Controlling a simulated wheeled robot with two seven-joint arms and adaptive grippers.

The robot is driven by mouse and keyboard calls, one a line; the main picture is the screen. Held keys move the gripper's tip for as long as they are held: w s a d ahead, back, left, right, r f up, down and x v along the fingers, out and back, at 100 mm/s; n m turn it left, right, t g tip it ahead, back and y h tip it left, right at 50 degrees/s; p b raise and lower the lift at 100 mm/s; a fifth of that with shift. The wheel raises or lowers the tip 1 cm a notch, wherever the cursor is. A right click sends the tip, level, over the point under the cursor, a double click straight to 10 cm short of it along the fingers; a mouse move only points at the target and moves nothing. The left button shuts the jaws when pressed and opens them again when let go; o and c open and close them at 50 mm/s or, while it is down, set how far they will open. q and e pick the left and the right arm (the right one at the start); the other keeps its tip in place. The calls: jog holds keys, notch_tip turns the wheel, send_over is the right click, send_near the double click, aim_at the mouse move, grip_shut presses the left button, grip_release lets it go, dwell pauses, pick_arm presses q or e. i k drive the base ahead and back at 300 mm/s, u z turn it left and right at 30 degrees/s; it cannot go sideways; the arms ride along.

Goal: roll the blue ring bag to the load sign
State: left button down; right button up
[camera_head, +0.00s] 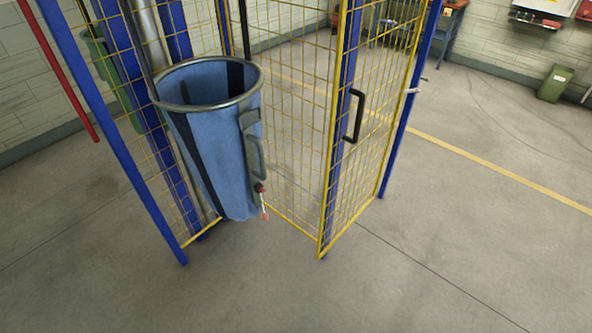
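The blue ring bag (215,137) is at the left of the head view. It is a tall blue bag with dark vertical straps, a grey metal ring around its open top and a grey handle on its right side. It looks tilted, and a small red and white piece hangs near its lower right. It is inside or at the opening of a yellow mesh cage with blue posts; I cannot tell exactly which. No load sign can be made out. Neither of my grippers shows in the view.
The yellow mesh door (352,130) with a black handle (354,116) stands right of the bag. A yellow floor line (500,171) crosses the right side. A green bin (555,83) stands by the back wall. The concrete floor in front and to the right is clear.

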aim_at(211, 106)
jog(key=k, duration=0.25)
jog(key=z, duration=0.5)
jog(key=i, duration=0.7)
jog(key=u, duration=0.55)
